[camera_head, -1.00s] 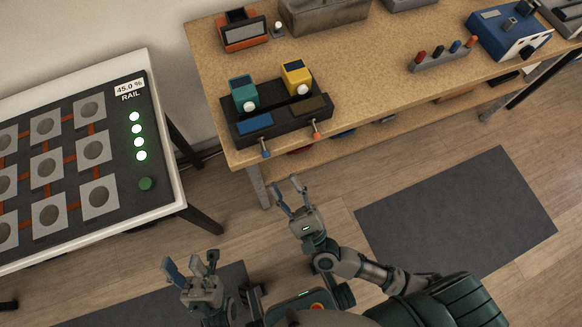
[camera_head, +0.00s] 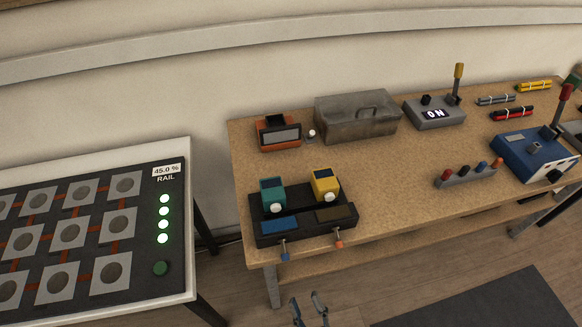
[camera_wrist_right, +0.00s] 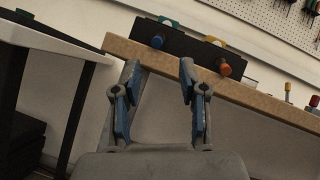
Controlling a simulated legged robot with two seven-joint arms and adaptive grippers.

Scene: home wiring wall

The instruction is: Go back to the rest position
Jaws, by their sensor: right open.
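My right gripper (camera_head: 309,309) shows only its fingertips at the bottom edge of the head view, in front of the wooden workbench (camera_head: 400,225). In the right wrist view the right gripper (camera_wrist_right: 158,95) is open, its two blue-padded fingers apart with nothing between them. The bench edge (camera_wrist_right: 230,90) and the underside of a black fixture (camera_wrist_right: 190,48) with a blue and an orange knob lie beyond the fingers. My left gripper is outside both views now.
A white-framed panel (camera_head: 187,215) with round sockets and green lights, reading 45.0 % RAIL, stands at the left. The black fixture (camera_head: 303,225) carries a teal and a yellow block. A grey box (camera_head: 355,118) and a blue device (camera_head: 535,155) sit on the bench. A dark mat (camera_head: 500,300) lies on the floor.

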